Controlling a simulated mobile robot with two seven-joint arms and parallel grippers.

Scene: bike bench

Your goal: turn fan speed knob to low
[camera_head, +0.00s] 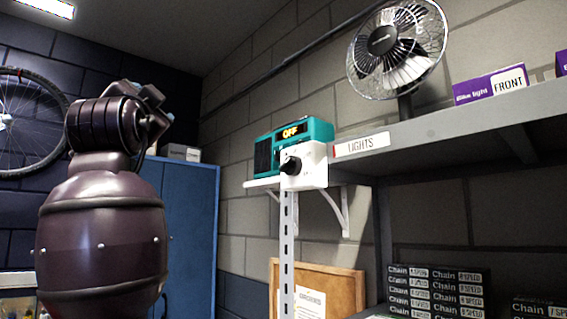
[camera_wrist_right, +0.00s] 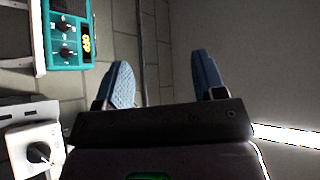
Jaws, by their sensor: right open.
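A white box (camera_head: 312,168) with a black knob (camera_head: 290,166) is at the top of a slotted post, at the shelf's left end. I take this as the fan speed knob. Its markings and setting are too small to read. In the right wrist view, which is turned sideways, the knob (camera_wrist_right: 39,153) is at the lower left. My right gripper (camera_wrist_right: 165,85) is open and empty, its two blue fingers wide apart and clear of the knob. The fan (camera_head: 397,48) stands above the shelf. My left gripper cannot be made out.
A teal radio (camera_head: 300,138) reading OFF sits on a small bracket shelf behind the box. The grey shelf (camera_head: 450,128) bears a LIGHTS label and a purple box (camera_head: 490,86). Chain boxes (camera_head: 437,290) are below. A dark arm of mine fills the left, before a blue cabinet (camera_head: 190,220).

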